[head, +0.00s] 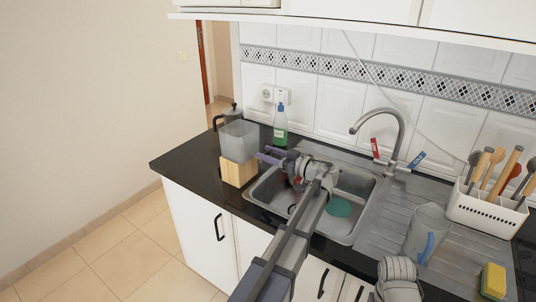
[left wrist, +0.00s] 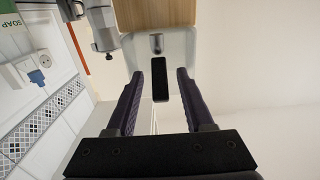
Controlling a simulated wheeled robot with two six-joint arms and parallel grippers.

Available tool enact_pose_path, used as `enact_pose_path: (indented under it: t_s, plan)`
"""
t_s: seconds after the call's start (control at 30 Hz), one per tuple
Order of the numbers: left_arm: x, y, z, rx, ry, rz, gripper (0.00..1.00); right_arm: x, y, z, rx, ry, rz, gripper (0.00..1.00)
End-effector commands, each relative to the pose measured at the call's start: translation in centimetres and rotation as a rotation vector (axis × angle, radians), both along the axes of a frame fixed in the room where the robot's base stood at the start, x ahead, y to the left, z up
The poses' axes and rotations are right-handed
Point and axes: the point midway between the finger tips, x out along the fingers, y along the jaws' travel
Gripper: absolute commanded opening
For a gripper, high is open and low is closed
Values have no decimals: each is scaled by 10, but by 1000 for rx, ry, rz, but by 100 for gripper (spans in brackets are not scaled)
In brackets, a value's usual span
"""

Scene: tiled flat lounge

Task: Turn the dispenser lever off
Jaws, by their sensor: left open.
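The dispenser is a translucent tank (head: 238,140) on a wooden stand (head: 237,173), at the left end of the dark counter in the head view. In the left wrist view its pale tank (left wrist: 178,45) and wooden stand (left wrist: 155,14) show at the top. My left gripper (head: 265,156) is open at the dispenser's right side. In the left wrist view its dark purple fingers (left wrist: 160,74) stand either side of the lever, with a visible gap on both sides.
A sink (head: 350,220) with a green item inside lies beneath my left arm. A green soap bottle (head: 280,128) and a dark-handled jug (head: 231,114) stand behind the gripper. A curved faucet (head: 390,120), pitcher (head: 427,232) and utensil rack (head: 488,210) are right.

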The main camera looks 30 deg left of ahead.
Motion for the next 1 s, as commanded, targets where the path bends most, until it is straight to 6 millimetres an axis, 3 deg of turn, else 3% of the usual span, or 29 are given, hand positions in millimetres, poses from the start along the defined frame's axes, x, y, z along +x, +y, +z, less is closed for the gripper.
enact_pose_path:
  t_s: [0.07,0.53,1.0]
  plan:
    - [0,0,0,0,0,0,51,0,0,0,0,0,0,46]
    - [0,0,0,0,0,0,0,0,0,0,0,0,0,46]
    - [0,0,2,-13,1,0,0,0,0,5,0,0,0,46]
